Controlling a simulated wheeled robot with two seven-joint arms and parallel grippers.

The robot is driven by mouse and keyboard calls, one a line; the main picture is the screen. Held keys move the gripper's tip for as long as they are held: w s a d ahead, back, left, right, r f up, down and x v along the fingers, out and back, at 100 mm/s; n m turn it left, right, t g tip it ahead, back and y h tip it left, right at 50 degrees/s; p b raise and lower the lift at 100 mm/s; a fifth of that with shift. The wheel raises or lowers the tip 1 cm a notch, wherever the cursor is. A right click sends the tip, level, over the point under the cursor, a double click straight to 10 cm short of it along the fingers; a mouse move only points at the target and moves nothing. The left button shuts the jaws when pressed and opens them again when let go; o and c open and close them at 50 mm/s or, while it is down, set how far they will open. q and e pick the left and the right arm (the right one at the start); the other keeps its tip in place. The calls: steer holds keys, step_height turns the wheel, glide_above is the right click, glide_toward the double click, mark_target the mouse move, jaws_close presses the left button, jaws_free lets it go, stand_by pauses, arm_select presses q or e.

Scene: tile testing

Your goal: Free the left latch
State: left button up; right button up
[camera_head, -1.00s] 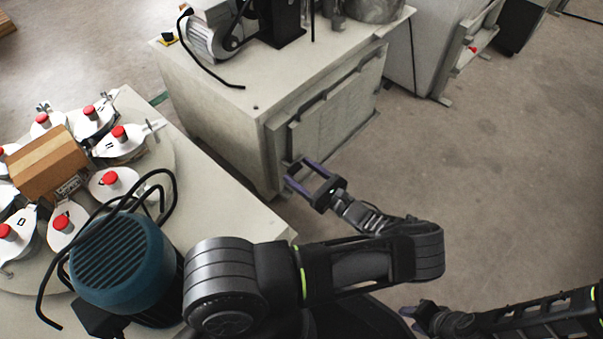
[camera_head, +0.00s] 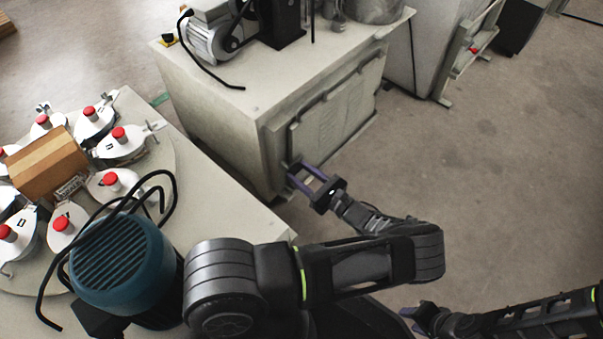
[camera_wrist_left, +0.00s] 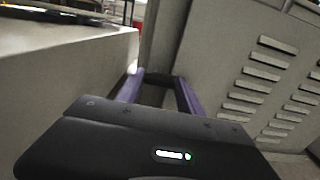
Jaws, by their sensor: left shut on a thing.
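The grey cabinet (camera_head: 222,135) has a ribbed front panel (camera_head: 335,112). In the left wrist view its louvred panel (camera_wrist_left: 225,50) fills the right side. My left gripper (camera_head: 303,171) is at the panel's lower left corner, its purple fingers pointing at the cabinet. In the left wrist view, the fingers (camera_wrist_left: 158,88) stand apart with a small dark part (camera_wrist_left: 157,79) between them, which looks like the left latch. The gripper is shut on it. The latch's detail is hidden and too small to read. My right gripper (camera_head: 417,318) is at the bottom right, partly seen, away from the cabinet.
A grey motor (camera_head: 208,42) sits on the cabinet top. Open floor (camera_head: 500,180) lies to the right.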

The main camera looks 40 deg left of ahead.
arm_select(q)
steer(key=shift+n, duration=0.3)
steer(key=n, duration=0.4)
steer(key=shift+s+b, duration=0.1)
steer(key=shift+b, duration=0.25)
steer(key=n, duration=0.4)
steer(key=shift+s+n+b, duration=0.1)
steer(key=shift+n+b, duration=0.2)
steer(key=shift+n, duration=0.1)
steer(key=n, duration=0.4)
steer(key=shift+s+b, duration=0.1)
steer(key=shift+b, duration=0.25)
steer(key=shift+s+n+b, duration=0.1)
steer(key=shift+n+b, duration=0.25)
steer(key=shift+n, duration=2.05)
steer(key=o, duration=1.4)
steer(key=shift+d, duration=0.1)
